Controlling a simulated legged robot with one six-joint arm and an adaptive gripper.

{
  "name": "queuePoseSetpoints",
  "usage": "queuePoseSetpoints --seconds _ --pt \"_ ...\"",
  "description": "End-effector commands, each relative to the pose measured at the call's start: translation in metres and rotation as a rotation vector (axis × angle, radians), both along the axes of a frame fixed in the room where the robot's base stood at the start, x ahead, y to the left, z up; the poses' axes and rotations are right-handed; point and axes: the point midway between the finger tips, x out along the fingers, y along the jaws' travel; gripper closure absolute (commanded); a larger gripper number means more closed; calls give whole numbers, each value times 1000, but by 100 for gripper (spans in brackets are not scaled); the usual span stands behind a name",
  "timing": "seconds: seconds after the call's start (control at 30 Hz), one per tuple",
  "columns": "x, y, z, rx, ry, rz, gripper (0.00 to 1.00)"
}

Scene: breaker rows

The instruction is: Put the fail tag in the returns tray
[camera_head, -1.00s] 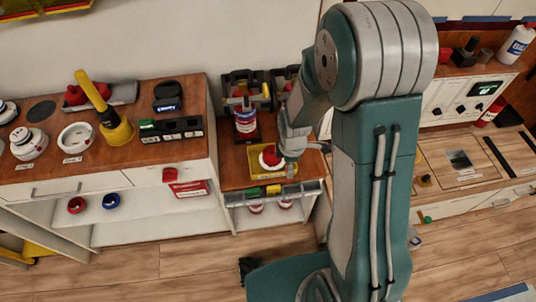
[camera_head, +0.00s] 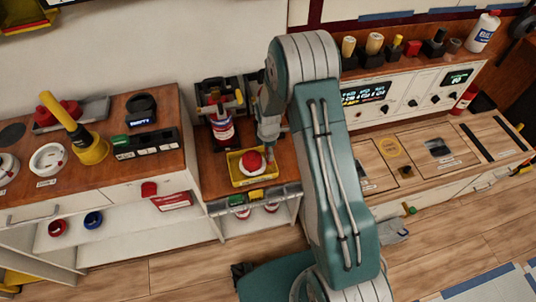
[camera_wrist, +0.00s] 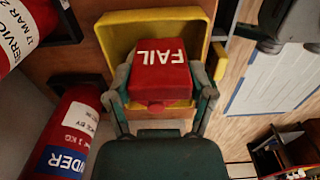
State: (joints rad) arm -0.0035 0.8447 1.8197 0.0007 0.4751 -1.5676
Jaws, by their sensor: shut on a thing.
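The fail tag (camera_wrist: 158,75) is a red block with white FAIL lettering, seen in the wrist view. My gripper (camera_wrist: 163,95) is shut on it, one finger at each side. The yellow tray (camera_wrist: 124,36) lies around and beneath the tag; I cannot tell whether the tag touches its floor. In the head view the yellow tray (camera_head: 238,176) sits on the low wooden shelf unit, with a red and white shape at it. My gripper (camera_head: 276,158) comes down at the tray's right side, its fingers mostly hidden.
A red extinguisher (camera_head: 222,130) stands behind the tray; extinguishers also show at the wrist view's left (camera_wrist: 66,130). A bench with a yellow-handled tool (camera_head: 88,146) is left, a control panel (camera_head: 412,98) right.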

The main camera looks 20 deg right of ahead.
Motion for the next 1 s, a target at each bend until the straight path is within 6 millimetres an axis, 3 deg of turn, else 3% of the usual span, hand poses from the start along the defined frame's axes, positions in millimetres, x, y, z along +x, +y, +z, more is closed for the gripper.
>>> queuePoseSetpoints --seconds 0.23,0.4,0.97,1.0 --pt "10 -2 -17 0 2 0 62" --pt "9 -2 -43 0 4 0 86" --pt "10 -2 -51 0 1 0 87" --pt "10 -2 -51 0 0 0 16"
